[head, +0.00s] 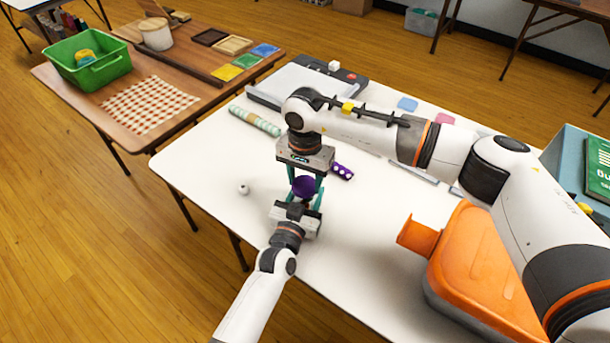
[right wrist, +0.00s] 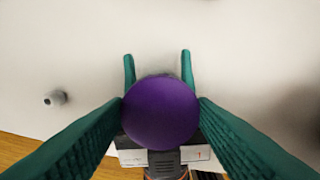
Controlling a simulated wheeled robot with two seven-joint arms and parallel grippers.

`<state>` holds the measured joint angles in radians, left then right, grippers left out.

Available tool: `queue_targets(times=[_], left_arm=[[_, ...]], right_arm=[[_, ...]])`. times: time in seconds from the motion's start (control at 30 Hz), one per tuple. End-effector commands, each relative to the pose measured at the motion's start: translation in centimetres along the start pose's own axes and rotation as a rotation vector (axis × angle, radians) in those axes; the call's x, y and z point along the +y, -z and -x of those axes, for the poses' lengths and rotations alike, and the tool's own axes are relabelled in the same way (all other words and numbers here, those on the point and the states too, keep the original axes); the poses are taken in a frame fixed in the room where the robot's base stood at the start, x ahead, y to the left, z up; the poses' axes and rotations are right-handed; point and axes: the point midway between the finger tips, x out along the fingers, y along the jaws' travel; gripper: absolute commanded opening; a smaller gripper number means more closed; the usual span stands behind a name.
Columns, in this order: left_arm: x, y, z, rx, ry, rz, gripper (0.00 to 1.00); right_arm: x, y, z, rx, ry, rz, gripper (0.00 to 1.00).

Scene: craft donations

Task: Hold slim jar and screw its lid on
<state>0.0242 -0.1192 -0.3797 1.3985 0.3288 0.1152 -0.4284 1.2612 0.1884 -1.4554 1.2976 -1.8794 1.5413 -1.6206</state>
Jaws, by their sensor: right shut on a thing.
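The purple lid (head: 304,186) is between the teal fingers of my right gripper (head: 305,183), which points down and is shut on it. In the right wrist view the round lid (right wrist: 161,112) sits between the two near fingers. My left gripper (head: 302,207) comes in low from the front, below the lid. Its two fingertips show beyond the lid in the right wrist view, one on each side of where the slim jar is. The jar is almost wholly hidden by the lid and fingers; only a small reddish-brown part shows under the lid. I cannot tell how the lid sits on it.
A small grey-white piece (head: 243,188) lies left on the white table (head: 205,165). A patterned roll (head: 255,121) and a purple dotted piece (head: 342,172) lie near the grippers. An orange bin (head: 470,265) stands at right. A green basket (head: 90,62) is on the wooden table.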

Motion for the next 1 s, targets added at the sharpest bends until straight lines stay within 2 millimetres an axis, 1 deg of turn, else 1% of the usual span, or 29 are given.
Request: queue_targets(times=[0.07, 0.13, 0.27, 1.0], left_arm=[[0.00, 0.00, 0.00, 0.000, 0.000, 0.000, 0.00], [0.00, 0.00, 0.00, 0.000, 0.000, 0.000, 0.00], [-0.01, 0.01, 0.01, 0.000, 0.000, 0.000, 0.00], [-0.02, 0.04, 0.02, 0.001, 0.000, 0.000, 0.00]], right_arm=[[0.01, -0.01, 0.04, -0.001, 0.000, -0.020, 0.26], [-0.01, -0.01, 0.05, -0.001, 0.000, -0.079, 0.26], [-0.05, 0.00, 0.04, 0.000, 0.000, -0.299, 0.26], [-0.16, 0.27, -0.04, 0.001, 0.002, -1.827, 0.26]])
